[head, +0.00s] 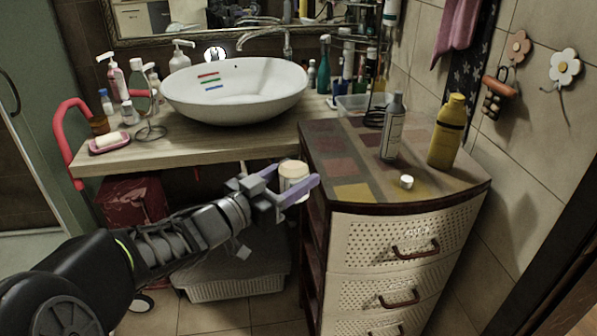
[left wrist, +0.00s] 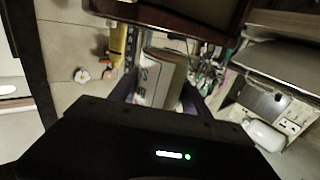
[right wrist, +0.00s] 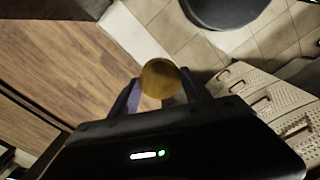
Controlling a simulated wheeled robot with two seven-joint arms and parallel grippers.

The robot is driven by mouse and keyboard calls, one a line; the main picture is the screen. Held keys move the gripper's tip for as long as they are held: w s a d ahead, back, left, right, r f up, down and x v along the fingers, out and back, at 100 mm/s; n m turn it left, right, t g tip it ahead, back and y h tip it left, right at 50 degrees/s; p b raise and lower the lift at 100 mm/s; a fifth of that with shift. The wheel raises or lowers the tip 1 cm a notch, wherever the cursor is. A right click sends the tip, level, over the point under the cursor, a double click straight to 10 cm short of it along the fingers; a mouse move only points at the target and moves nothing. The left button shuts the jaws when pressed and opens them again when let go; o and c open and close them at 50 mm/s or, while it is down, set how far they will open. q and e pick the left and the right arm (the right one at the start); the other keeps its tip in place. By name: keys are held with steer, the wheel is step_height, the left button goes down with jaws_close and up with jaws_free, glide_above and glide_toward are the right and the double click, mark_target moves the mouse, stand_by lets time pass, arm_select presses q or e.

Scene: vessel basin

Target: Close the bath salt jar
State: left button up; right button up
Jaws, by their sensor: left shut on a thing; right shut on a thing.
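The bath salt jar (head: 293,170) is a pale cylinder with a cream top, held upright or nearly so in front of the basin counter in the head view. My left gripper (head: 284,186) is shut on its sides. The jar's lettered side shows between the fingers in the left wrist view (left wrist: 158,80). A round golden-brown lid (right wrist: 160,78) is between the fingers of my right gripper (right wrist: 160,92), which is shut on it. The right gripper and this lid are outside the head view, apart from the jar.
A drawer cabinet (head: 345,190) stands right of the jar, with a grey bottle (head: 393,128), a yellow bottle (head: 447,132) and a small white cap (head: 406,181) on top. The wooden counter (head: 180,155) bears the white basin (head: 235,95). A white basket (head: 235,288) is below.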

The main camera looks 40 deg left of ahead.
stand_by(0.3)
arm_select(q)
steer(key=o, duration=1.1)
jaws_close()
